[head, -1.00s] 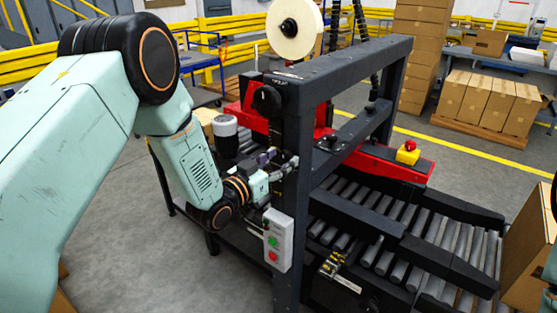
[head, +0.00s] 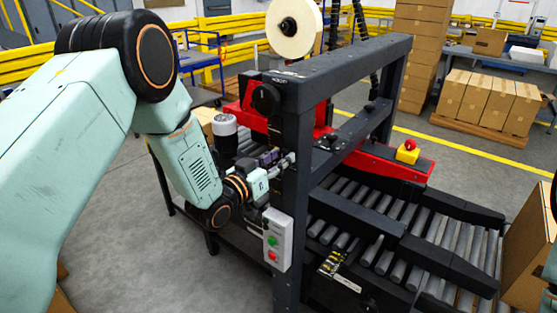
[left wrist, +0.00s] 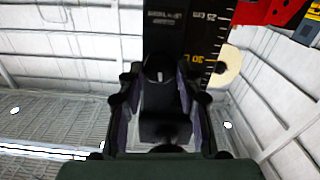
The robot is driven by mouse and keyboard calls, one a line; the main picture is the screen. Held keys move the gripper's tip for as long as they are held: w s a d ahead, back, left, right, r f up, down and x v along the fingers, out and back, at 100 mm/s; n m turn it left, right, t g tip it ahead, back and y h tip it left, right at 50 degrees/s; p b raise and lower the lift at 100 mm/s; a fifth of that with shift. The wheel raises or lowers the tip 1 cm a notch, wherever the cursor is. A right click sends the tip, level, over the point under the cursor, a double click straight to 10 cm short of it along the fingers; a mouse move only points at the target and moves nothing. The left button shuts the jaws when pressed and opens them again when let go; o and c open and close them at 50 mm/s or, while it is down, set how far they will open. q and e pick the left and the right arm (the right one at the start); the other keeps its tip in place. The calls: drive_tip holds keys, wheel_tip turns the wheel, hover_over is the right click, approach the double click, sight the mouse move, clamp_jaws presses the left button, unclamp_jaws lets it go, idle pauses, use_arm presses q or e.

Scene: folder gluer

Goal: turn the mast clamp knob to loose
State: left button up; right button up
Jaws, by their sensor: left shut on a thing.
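The mast clamp knob (left wrist: 160,66) is black with a short pale mark and sits between the fingers in the left wrist view. My left gripper (left wrist: 160,92) is shut on it, one finger on each side. In the head view my left gripper (head: 282,161) reaches the left side of the dark upright mast (head: 290,205). There the fingers and arm hide the knob. The black plate with a centimetre scale (left wrist: 205,45) lies behind the knob, with pale lettering too small to read. My right gripper is out of view.
A control box with green and red buttons (head: 278,240) hangs on the mast just below my left gripper. A black round knob (head: 266,99) is above it. A white-capped cylinder (head: 225,134) stands left of the mast. The roller conveyor (head: 420,235) runs to the right.

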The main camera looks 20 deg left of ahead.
use_arm(q)
drive_tip(key=n+b, duration=0.1)
drive_tip(key=n, duration=0.7)
drive_tip(key=shift+a+b, duration=0.1)
drive_tip(key=shift+b, duration=0.25)
drive_tip(key=n, duration=0.4)
drive_tip(key=shift+w+n+b, duration=0.1)
drive_tip(key=shift+n+b, duration=0.2)
drive_tip(key=shift+f+n, duration=0.1)
drive_tip(key=shift+n, duration=1.9)
drive_tip(key=o, duration=1.1)
drive_tip(key=shift+o, duration=0.2)
drive_tip(key=v, duration=1.2)
